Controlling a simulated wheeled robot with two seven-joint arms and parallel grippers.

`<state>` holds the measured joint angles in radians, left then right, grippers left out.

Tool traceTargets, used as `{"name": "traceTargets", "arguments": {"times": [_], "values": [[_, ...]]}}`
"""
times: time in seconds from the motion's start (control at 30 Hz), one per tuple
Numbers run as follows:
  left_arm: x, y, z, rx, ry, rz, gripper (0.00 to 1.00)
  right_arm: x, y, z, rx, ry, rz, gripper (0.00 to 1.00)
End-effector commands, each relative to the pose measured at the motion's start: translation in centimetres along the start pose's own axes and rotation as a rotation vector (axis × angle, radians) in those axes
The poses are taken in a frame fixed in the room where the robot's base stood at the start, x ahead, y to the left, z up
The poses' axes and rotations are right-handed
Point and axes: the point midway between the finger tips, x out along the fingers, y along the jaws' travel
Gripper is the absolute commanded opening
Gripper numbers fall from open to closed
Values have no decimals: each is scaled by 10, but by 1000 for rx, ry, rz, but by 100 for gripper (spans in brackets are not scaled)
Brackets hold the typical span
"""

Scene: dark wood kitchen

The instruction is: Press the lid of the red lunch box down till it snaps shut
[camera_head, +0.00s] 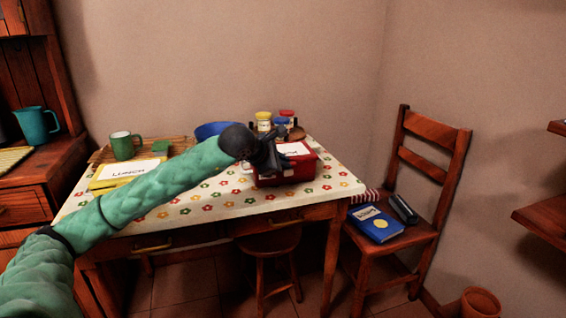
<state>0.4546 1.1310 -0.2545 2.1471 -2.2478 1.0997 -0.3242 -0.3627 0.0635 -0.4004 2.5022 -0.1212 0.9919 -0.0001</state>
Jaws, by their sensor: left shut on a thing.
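The red lunch box (289,175) stands on the right part of the table. Its lid (312,152) is on top and carries a white label, partly covered by my gripper. From here I cannot tell whether the lid is fully down. My left arm reaches in from the left, and my dark left gripper (272,158) is at the left part of the lid, shut on it as far as I can see. The fingertips are hard to make out against the box. My right gripper is not in view.
A flowered cloth covers the table (230,200). A yellow lunch box (118,176), a green mug (124,146) and a blue bowl (212,130) stand left. Several jars (264,120) stand behind the red box. A chair (408,230) at right holds a blue book (376,224).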

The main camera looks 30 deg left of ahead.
Motion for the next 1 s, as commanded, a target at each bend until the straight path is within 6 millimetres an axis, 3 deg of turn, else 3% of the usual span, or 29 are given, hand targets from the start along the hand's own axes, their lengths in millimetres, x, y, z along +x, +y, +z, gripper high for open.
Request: {"name": "traceTargets", "arguments": {"times": [0.03, 0.1, 0.47, 1.0], "values": [[2, -3, -1, -1, 2, -5, 15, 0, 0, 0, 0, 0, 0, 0], [2, -2, -1, -1, 2, -5, 27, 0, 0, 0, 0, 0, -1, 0], [-2, -1, -1, 0, 1, -2, 27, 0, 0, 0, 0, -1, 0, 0], [-63, -2, -3, 1, 4, -2, 27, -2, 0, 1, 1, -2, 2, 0]]}}
